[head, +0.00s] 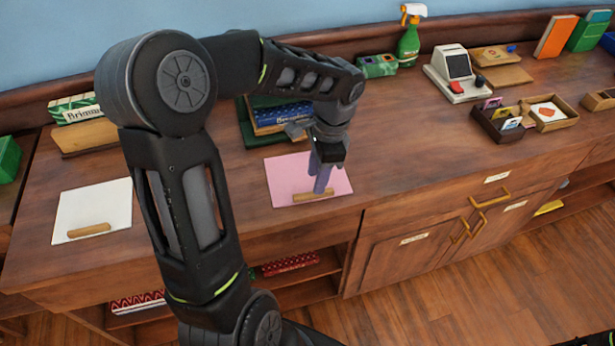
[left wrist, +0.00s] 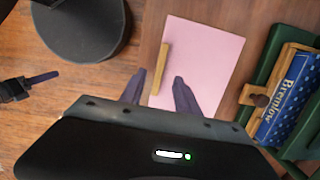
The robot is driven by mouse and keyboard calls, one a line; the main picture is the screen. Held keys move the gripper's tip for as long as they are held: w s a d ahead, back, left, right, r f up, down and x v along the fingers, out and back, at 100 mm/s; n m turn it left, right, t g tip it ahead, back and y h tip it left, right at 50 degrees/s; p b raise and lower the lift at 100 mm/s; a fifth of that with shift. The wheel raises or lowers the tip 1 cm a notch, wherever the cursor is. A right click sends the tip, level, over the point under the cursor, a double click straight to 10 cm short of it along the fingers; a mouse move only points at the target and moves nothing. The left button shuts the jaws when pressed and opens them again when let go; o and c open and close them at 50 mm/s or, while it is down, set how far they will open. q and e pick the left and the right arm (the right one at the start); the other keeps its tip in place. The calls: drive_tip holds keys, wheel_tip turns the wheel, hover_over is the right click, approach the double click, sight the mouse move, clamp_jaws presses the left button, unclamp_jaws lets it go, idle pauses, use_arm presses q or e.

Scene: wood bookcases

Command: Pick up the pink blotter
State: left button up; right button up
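The pink blotter (head: 285,170) is a flat pink sheet with a wooden handle bar, lying on the wooden counter near its front edge. It also shows in the left wrist view (left wrist: 208,60). My left gripper (head: 322,190) points down over the handle at the sheet's front side. In the left wrist view, its two purple fingers (left wrist: 159,76) stand apart, one on each side of the handle's lower part. I cannot tell whether they touch it. What looks like my right gripper (left wrist: 45,77) shows at the left of the wrist view, with one finger visible.
A white blotter (head: 100,205) with a similar handle lies at the left. A green holder with a blue Bremlow box (left wrist: 288,98) stands just behind the pink blotter. A spray bottle (head: 409,40), card terminal (head: 455,72) and card trays (head: 503,125) stand further right.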

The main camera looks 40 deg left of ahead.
use_arm(q)
drive_tip(key=f, duration=0.5)
drive_tip(key=shift+s+a+p, duration=0.15)
drive_tip(key=shift+s+p, duration=0.1)
drive_tip(key=shift+p, duration=0.05)
drive_tip(key=shift+c, duration=0.6)
clamp_jaws()
